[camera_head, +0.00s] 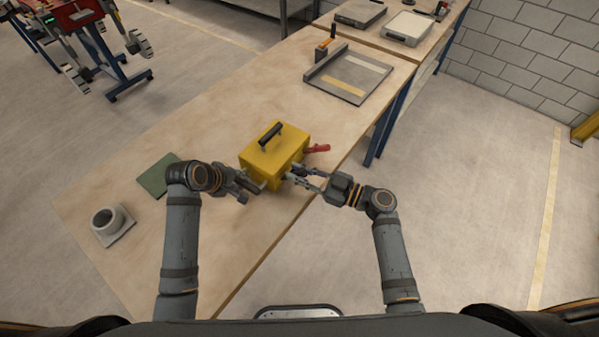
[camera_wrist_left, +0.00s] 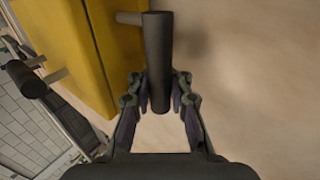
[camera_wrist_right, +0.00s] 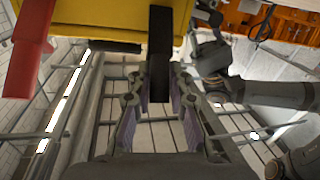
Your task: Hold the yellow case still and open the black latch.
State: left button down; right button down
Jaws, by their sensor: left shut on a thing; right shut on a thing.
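The yellow case (camera_head: 262,160) stands on the wooden table, with a black carry handle (camera_head: 270,134) on top and a red lever (camera_head: 317,149) sticking out at its right. My left gripper (camera_head: 257,187) is shut on a dark bar (camera_wrist_left: 157,55) fixed to the case's side by a short grey post. My right gripper (camera_head: 303,177) is shut on a flat black piece, which looks like the black latch (camera_wrist_right: 160,42), at the case's edge. The red lever also shows left of it in the right wrist view (camera_wrist_right: 28,50). The latch is hard to make out in the head view.
A green mat (camera_head: 157,175) and a grey ring on a plate (camera_head: 108,223) lie on the table at left. A grey tray-like fixture (camera_head: 345,80) stands beyond the case. The table's right edge runs close to the case. Bare table lies left of and behind the case.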

jog(key=shift+f, duration=0.1)
jog(key=shift+s+d+f+t+y, duration=0.15)
jog(key=shift+d+f+t+y, duration=0.15)
jog(key=shift+y, duration=0.3)
jog(key=c, duration=1.3)
grip_release()
jog(key=shift+o, duration=0.2)
jog(key=v, duration=1.2)
jog(key=shift+r, duration=0.1)
